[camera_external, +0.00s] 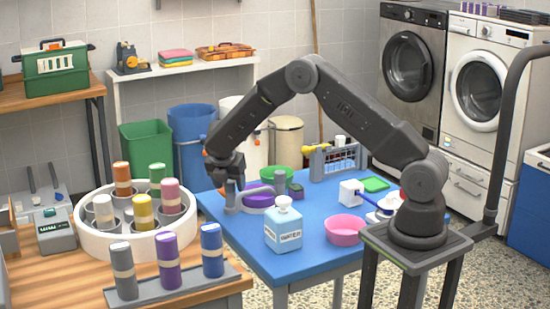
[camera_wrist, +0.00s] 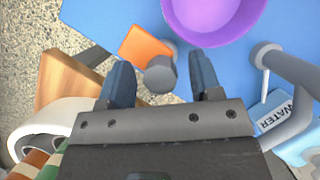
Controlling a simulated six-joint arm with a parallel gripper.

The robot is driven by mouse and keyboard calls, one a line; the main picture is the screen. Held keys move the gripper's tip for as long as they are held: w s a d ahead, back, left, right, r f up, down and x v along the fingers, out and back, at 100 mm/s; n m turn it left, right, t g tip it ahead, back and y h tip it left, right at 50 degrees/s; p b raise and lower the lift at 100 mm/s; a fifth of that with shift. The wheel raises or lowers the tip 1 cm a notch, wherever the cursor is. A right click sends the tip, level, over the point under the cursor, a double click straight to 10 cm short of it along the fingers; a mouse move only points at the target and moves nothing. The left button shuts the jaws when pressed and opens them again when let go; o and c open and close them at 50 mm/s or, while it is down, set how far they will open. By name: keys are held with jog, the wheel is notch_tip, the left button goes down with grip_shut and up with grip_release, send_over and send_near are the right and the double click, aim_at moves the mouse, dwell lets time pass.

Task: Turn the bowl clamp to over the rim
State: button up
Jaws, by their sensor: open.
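The purple bowl (camera_external: 258,197) stands on the blue table (camera_external: 300,259), partly hidden behind grey clamp parts. A grey bent bar (camera_external: 262,188), which looks like part of the bowl clamp, runs beside it; it also shows in the wrist view (camera_wrist: 292,72). My gripper (camera_external: 229,194) points down at the bowl's left. In the wrist view, my gripper (camera_wrist: 162,78) is open, with a round grey knob (camera_wrist: 160,75) between its fingers and an orange flat piece (camera_wrist: 146,47) beside the knob. Contact cannot be told. The purple bowl (camera_wrist: 210,14) lies just beyond the fingertips.
A water bottle (camera_external: 283,225) stands in front of the clamp, with a pink bowl (camera_external: 345,230) to its right. A green bowl (camera_external: 276,173) and a wire rack (camera_external: 338,161) are behind. A white round holder with rolled towels (camera_external: 92,240) stands at left.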

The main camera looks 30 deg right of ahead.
jog(key=c, duration=0.9)
jog(key=shift+m, duration=0.3)
jog(key=m+g, duration=0.1)
jog(key=m, duration=0.2)
jog(key=shift+m+h, duration=0.3)
jog(key=shift+h, duration=0.1)
jog(key=m+g, duration=0.2)
jog(key=m, duration=0.2)
jog(key=m+g, duration=0.1)
jog(key=m, duration=0.4)
jog(key=shift+g, duration=0.4)
jog(key=m+g, duration=0.1)
jog(key=m, duration=0.3)
jog(key=shift+m+y, duration=0.3)
jog(key=shift+y, duration=0.1)
jog(key=shift+g, duration=0.3)
